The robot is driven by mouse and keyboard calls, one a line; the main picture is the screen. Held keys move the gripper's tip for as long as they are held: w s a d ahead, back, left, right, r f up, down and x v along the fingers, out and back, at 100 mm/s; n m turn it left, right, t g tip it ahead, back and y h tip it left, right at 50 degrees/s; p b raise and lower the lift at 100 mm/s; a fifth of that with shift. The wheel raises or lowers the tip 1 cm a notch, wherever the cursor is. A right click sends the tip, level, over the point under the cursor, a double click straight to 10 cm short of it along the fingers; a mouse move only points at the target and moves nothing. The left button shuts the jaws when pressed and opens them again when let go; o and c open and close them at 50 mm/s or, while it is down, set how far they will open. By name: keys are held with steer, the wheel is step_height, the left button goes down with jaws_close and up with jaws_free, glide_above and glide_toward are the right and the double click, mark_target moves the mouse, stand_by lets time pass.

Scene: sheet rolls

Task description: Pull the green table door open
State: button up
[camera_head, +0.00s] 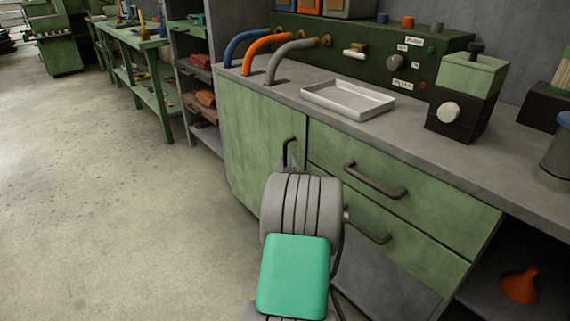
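The green table door (254,130) is the left front panel of the long workbench. It looks flush with the bench front. Its dark upright bar handle (286,146) is near the door's right edge. My gripper (287,162) is at the lower part of this handle, just above my grey wrist. Only a small part of the gripper shows. My arm hides the rest, along with the lower right part of the door. I cannot tell whether the fingers are around the handle or only beside it, or whether they touch it.
Two green drawers with dark handles (375,182) are right of the door. The grey benchtop (420,144) holds a shallow tray (347,100) and a green-and-black box (466,95). An open shelf unit (193,80) adjoins the bench's left end. Open concrete floor (105,205) lies to the left.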

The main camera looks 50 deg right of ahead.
mark_target(285, 156)
steer(key=b+x, duration=0.1)
steer(key=x, duration=0.4)
steer(key=shift+a, duration=0.1)
steer(key=shift+c, duration=0.2)
jaws_close()
steer(key=shift+f, duration=0.1)
stand_by(0.9)
